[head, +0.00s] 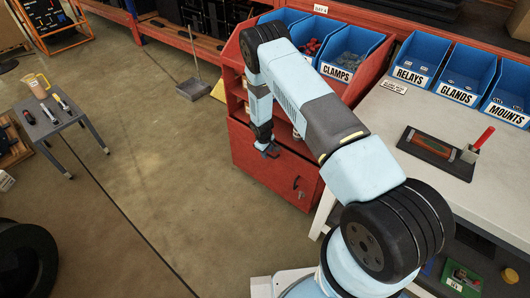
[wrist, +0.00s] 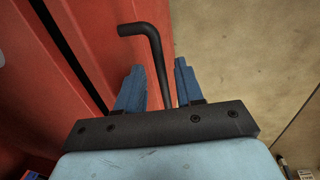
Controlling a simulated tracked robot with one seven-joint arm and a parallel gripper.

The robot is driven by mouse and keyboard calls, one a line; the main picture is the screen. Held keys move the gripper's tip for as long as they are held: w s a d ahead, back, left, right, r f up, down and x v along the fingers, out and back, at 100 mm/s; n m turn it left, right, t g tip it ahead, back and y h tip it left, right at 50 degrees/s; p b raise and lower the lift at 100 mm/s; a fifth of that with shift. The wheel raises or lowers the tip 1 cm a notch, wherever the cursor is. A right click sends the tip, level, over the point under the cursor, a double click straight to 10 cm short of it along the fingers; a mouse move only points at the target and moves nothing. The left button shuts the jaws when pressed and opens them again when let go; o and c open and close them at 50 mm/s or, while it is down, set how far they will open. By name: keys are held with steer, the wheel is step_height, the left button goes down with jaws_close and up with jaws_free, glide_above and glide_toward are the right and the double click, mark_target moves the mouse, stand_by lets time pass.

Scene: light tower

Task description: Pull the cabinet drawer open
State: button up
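The red cabinet (head: 256,174) stands left of the workbench in the head view, and its red front fills the left of the wrist view (wrist: 32,100). A black bent handle bar (wrist: 154,45) stands out from the front in the wrist view. My gripper (head: 268,153) is at the cabinet front, pointing down. In the wrist view my gripper's blue fingers (wrist: 159,72) are apart, with the bar between them and gaps visible on both sides. A dark seam runs between the red panels. How far the drawer is open cannot be told; my arm hides part of the cabinet.
Blue bins (head: 352,57) sit above the cabinet. The floor (head: 170,170) before the cabinet is clear.

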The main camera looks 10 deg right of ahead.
jaws_close()
stand_by(0.3)
